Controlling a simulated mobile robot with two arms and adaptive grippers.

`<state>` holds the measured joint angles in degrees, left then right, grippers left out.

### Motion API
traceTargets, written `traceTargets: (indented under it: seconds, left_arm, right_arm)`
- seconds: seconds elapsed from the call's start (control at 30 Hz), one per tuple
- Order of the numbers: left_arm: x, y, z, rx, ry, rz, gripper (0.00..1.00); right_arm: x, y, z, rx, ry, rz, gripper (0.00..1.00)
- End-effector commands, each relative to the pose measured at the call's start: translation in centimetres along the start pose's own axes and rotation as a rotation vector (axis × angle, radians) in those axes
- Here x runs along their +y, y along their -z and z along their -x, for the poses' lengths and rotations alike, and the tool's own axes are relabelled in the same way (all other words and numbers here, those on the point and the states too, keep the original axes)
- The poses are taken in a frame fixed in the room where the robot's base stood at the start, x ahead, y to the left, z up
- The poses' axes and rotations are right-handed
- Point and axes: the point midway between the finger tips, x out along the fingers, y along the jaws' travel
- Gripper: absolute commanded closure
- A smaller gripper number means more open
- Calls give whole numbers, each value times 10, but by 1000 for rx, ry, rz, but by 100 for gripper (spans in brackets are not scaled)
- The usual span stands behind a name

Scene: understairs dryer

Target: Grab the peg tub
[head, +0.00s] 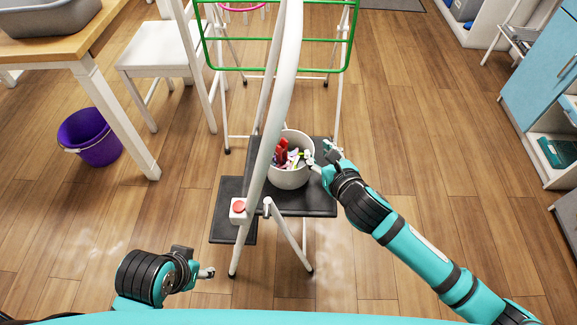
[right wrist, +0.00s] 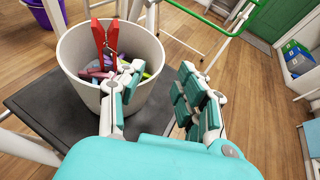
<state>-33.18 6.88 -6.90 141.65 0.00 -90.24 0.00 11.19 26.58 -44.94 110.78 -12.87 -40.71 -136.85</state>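The peg tub (head: 291,178) is a pale round bucket with coloured pegs inside, among them a large red one. It stands upright on the dark upper step of a step stool (head: 310,203). In the right wrist view the tub (right wrist: 148,100) is close on the left. My right gripper (head: 322,156) is open at the tub's right rim. In the right wrist view its fingers (right wrist: 160,95) are apart, one overlapping the tub's opening and the other outside its right side. Contact with the wall is unclear. My left gripper (head: 203,272) is low at the left, away from the tub, its fingers mostly hidden.
The stool's white curved rail (head: 283,85) rises just left of the tub. A green-and-white drying rack (head: 280,69) stands behind it. A white chair (head: 165,55), a table (head: 60,45) and a purple bucket (head: 90,138) are at the left.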

Motion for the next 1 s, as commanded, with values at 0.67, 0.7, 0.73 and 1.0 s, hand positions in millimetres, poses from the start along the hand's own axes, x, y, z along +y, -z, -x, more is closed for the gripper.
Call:
traceTargets:
  seconds: [0.67, 0.7, 0.73, 1.0]
  left_arm:
    - [0, -5, -14, 2, 1, 0, 60]
    - [0, -5, -14, 2, 1, 0, 60]
    - [0, -5, -14, 2, 1, 0, 60]
    - [0, -5, -14, 2, 0, 0, 60]
  right_arm:
    - [0, 0, -60, 1, 0, -1, 64]
    - [0, 0, -60, 1, 0, -1, 64]
    - [0, 0, -60, 1, 0, -1, 64]
    - [0, 0, -59, 1, 0, -1, 100]
